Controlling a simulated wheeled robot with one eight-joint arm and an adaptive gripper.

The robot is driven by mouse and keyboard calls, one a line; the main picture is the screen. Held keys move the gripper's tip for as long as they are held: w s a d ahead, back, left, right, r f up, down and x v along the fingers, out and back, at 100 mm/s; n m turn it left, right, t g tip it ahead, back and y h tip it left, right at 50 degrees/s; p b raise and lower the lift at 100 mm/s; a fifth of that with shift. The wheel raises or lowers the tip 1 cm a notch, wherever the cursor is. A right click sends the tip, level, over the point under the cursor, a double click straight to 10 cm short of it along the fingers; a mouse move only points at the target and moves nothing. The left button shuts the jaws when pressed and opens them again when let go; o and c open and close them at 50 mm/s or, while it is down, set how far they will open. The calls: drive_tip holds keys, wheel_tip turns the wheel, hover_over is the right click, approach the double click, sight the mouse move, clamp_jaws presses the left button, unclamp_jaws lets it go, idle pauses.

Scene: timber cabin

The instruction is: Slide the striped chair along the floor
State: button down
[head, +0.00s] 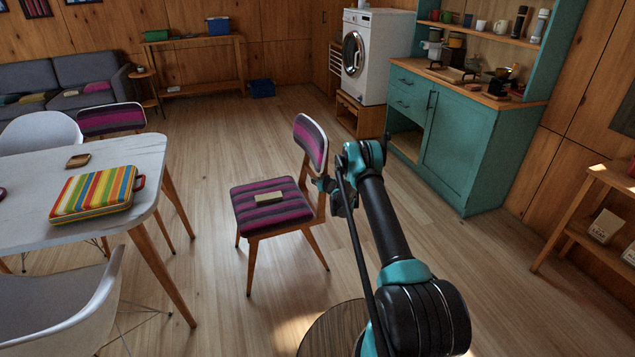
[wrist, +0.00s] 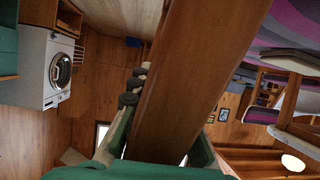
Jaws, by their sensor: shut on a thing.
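The striped chair (head: 262,217) stands upright on the wooden floor in the middle of the head view, with a purple, pink and grey striped seat and backrest and brown wooden legs. My gripper (head: 322,185) is at the right side of its frame, just below the backrest. In the wrist view, a wooden post of the striped chair (wrist: 195,65) runs between the fingers, and my gripper (wrist: 160,140) is shut on it. A small pale block (head: 269,198) lies on the seat. My arm hides some floor to the right.
A white table (head: 98,218) with a striped case (head: 95,194) stands left of the chair; another striped chair (head: 110,118) is behind it. A teal cabinet (head: 468,150) and a washing machine (head: 372,55) stand at the back right. A round stool (head: 325,335) is in front. Floor behind is clear.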

drive_tip(key=shift+d, duration=0.2)
drive_tip(key=c, duration=1.5)
unclamp_jaws()
drive_tip(key=shift+c, duration=0.2)
drive_tip(key=shift+o, duration=1.1)
drive_tip(key=shift+a, duration=0.1)
drive_tip(key=shift+s+r, duration=0.1)
drive_tip(key=v, duration=1.1)
drive_tip(key=shift+s+d, duration=0.2)
drive_tip(key=shift+s, duration=0.1)
drive_tip(key=shift+s, duration=0.1)
